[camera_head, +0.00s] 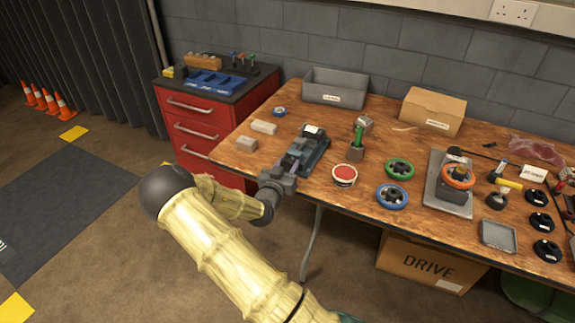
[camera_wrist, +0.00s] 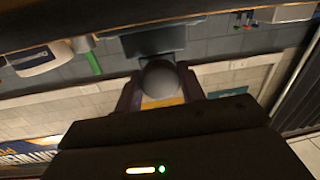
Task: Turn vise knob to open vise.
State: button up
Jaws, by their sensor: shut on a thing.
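The grey-green vise (camera_head: 316,148) sits near the left front part of the wooden workbench. My gripper (camera_head: 291,162) reaches it from the front edge of the bench. In the wrist view, the round grey vise knob (camera_wrist: 160,78) lies between the two dark fingers of my gripper (camera_wrist: 160,88), which are shut on it. The vise body (camera_wrist: 154,42) shows behind the knob. In the head view, my fingers hide the knob. I cannot tell from here how far the vise jaws are apart.
A red drawer cabinet (camera_head: 195,125) is behind left.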

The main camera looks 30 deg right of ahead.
jog(key=n+p, duration=0.1)
jog(key=n, duration=0.3)
jog(key=shift+w+a+r, duration=0.1)
jog(key=shift+n+g+p, duration=0.3)
jog(key=shift+n+p, duration=0.15)
jog(key=shift+n, duration=1.15)
jog(key=o, duration=1)
jog(key=shift+c, duration=0.2)
jog(key=v, duration=1.7)
jog(key=shift+a+r, duration=0.1)
